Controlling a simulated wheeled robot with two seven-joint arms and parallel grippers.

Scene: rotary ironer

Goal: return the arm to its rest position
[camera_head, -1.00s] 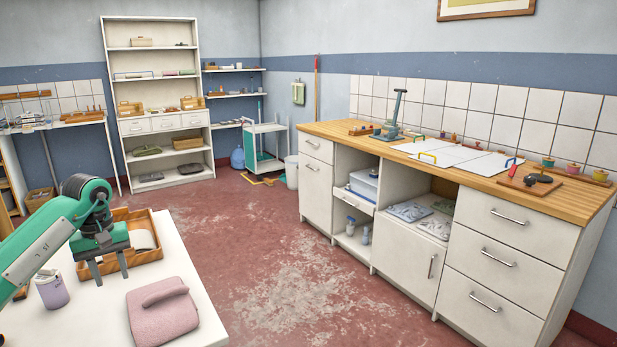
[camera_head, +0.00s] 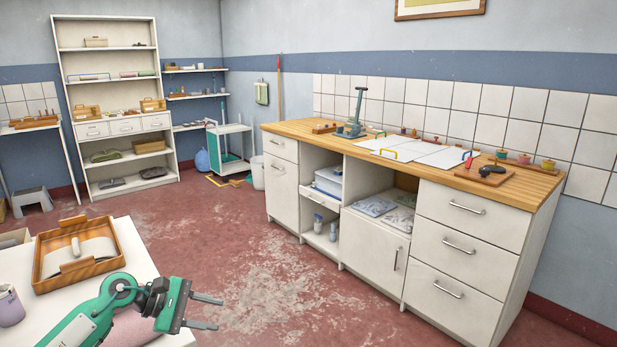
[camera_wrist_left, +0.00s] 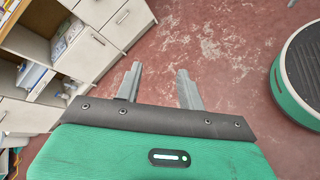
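My left arm comes in from the lower left in the head view, low over the front of the white table (camera_head: 130,238). My left gripper (camera_head: 213,313) points right, beyond the table's right edge and above the red floor. Its two grey fingers are apart with nothing between them. The left wrist view also shows the gripper (camera_wrist_left: 159,82) empty, with bare floor beyond the fingers. A folded pink cloth (camera_head: 130,328) on the table is mostly hidden behind my arm. My right gripper is not in view.
A wooden tray (camera_head: 112,282) with a pale item and a lilac cup (camera_head: 9,306) are on the table. A long white cabinet with a wooden top (camera_head: 400,165) stands to the right. Open red floor (camera_head: 260,270) lies between.

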